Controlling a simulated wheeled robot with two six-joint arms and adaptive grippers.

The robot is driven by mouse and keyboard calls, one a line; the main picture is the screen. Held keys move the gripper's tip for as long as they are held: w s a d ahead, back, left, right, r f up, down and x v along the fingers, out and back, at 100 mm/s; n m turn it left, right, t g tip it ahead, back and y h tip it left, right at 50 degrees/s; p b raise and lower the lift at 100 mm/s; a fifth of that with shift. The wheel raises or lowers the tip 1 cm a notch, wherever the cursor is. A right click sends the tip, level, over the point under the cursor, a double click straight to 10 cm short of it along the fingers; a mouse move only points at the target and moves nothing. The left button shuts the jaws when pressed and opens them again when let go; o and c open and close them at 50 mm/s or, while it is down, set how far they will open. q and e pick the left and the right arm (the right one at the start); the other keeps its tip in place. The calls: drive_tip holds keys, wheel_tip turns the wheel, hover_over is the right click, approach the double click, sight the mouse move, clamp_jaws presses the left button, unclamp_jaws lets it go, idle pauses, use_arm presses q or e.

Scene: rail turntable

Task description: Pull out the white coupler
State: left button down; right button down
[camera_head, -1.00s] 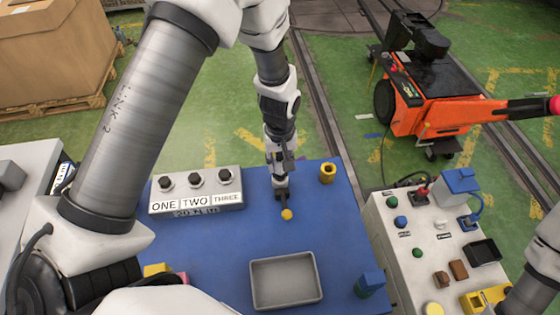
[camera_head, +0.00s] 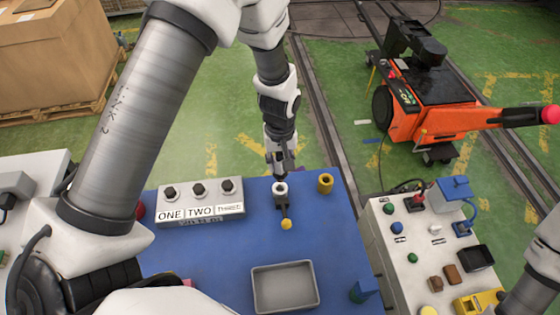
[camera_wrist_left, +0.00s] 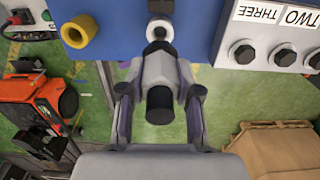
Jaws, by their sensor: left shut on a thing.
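My left gripper (camera_head: 280,166) is over the far part of the blue table (camera_head: 215,253). In the left wrist view, its fingers (camera_wrist_left: 160,100) are shut around a light grey-white piece with a black round end (camera_wrist_left: 160,106), which looks like the white coupler. Just beyond the piece is a white ring with a dark opening (camera_wrist_left: 158,27), also visible in the head view (camera_head: 280,187) directly under the gripper. I cannot tell whether the piece still sits in the ring. A black lever with a yellow knob (camera_head: 286,224) extends in front of the ring. My right gripper is not visible.
A yellow ring-shaped piece (camera_head: 325,183) stands right of the gripper. A box marked ONE, TWO, THREE (camera_head: 201,202) stands left. A grey tray (camera_head: 285,287) lies nearer. A white control panel (camera_head: 415,235) is at the right, with an orange cart (camera_head: 425,105) behind.

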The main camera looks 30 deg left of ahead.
sight(280, 153)
use_arm(q)
drive_tip(key=shift+r, duration=0.2)
wheel_tip(280, 153, up, 5)
drive_tip(key=p, duration=0.4)
drive_tip(key=shift+r, duration=0.1)
